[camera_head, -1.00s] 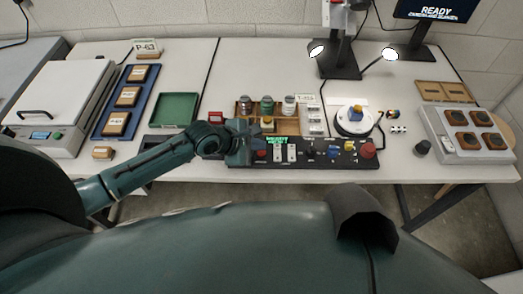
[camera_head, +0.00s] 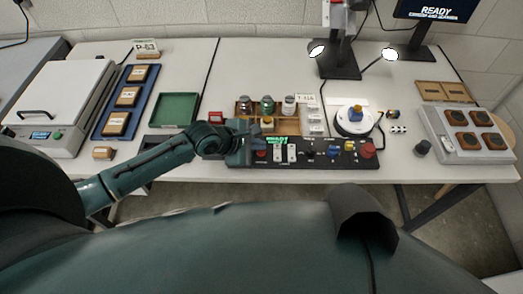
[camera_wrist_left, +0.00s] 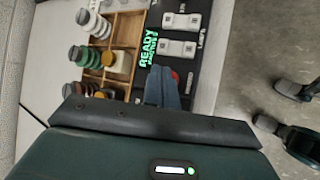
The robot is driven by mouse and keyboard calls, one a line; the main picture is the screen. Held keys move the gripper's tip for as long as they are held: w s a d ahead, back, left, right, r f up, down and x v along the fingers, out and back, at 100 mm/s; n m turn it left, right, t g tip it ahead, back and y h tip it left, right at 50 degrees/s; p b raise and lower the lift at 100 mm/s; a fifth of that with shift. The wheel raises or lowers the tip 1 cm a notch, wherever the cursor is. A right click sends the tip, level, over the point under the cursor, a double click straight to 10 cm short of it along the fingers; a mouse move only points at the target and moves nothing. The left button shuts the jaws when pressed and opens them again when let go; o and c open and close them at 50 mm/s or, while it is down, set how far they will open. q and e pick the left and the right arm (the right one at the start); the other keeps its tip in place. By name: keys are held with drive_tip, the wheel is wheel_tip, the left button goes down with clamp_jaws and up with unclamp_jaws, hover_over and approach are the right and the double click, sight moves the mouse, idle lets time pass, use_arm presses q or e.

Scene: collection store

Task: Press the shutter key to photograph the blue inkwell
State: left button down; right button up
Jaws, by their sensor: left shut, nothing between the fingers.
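A blue inkwell (camera_head: 356,112) stands on the round white turntable (camera_head: 347,126). The black control panel (camera_head: 310,161) runs along the front of the table, with a green lit display, white rockers, dark knobs and coloured buttons. Its labels are too small to read, so I cannot tell which is the shutter key. My left gripper (camera_head: 247,152) is shut and empty over the panel's left end, beside a red button (camera_head: 262,153). In the left wrist view the closed fingertips (camera_wrist_left: 163,73) partly hide that red button (camera_wrist_left: 175,76); contact cannot be told. My right gripper is not in view.
A wooden tray (camera_head: 286,128) of small jars stands behind the panel. Two lamps flank the camera stand (camera_head: 339,70); a monitor (camera_head: 435,11) reads READY. A green tray (camera_head: 174,109) lies left. A large red button (camera_head: 367,151) is at the panel's right end.

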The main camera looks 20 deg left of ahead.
use_arm(q)
drive_tip(key=shift+f, duration=0.15)
drive_tip(key=shift+f, duration=0.3)
drive_tip(key=shift+f, duration=0.15)
idle(0.6)
